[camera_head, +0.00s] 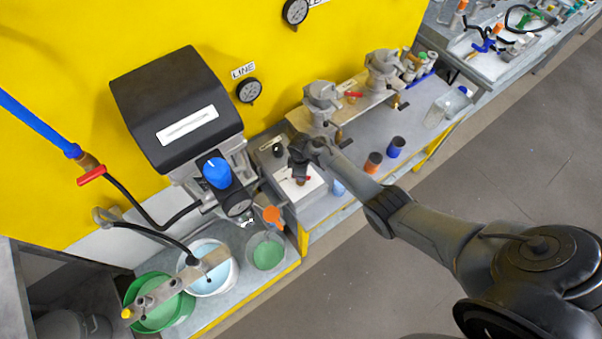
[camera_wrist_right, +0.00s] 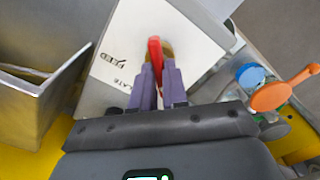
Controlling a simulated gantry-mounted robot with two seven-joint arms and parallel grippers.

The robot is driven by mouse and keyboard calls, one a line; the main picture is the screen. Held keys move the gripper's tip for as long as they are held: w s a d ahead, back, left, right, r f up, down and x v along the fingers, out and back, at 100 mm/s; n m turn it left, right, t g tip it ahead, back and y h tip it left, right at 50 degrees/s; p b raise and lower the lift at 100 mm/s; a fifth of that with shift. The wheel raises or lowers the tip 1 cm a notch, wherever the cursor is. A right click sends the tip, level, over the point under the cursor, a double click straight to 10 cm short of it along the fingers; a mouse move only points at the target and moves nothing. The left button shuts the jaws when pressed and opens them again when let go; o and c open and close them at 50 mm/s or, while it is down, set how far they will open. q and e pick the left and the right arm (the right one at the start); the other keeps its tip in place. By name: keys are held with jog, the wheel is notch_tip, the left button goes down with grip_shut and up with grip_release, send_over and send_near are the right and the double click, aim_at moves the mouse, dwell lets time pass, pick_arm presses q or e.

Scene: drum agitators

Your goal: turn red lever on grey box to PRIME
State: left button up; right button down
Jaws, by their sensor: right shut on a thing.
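The grey box (camera_head: 279,166) stands on the bench by the yellow wall, with a white plate (camera_head: 296,191) on top. In the right wrist view the white plate (camera_wrist_right: 130,35) carries partly hidden black lettering. The red lever (camera_wrist_right: 155,52) sticks up from the plate over a brass base. My right gripper (camera_head: 303,178) is over the box. In the right wrist view its two fingers (camera_wrist_right: 160,88) are shut on the lever, one on each side. The fingers and palm hide part of the plate. My left gripper is not in view.
A pump with a black cover (camera_head: 170,95) and blue knob (camera_head: 216,172) stands left of the box. An orange handle (camera_head: 272,215) is close by, above a green-filled pot (camera_head: 266,252). Orange (camera_head: 373,162) and blue (camera_head: 396,147) cups stand to the right.

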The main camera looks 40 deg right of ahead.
dwell(0.3)
jog(key=c, duration=1.1)
grip_release()
jog(key=shift+c, duration=0.2)
notch_tip(320, 180, up, 11)
jog(key=p, duration=0.2)
jog(key=shift+f, duration=0.1)
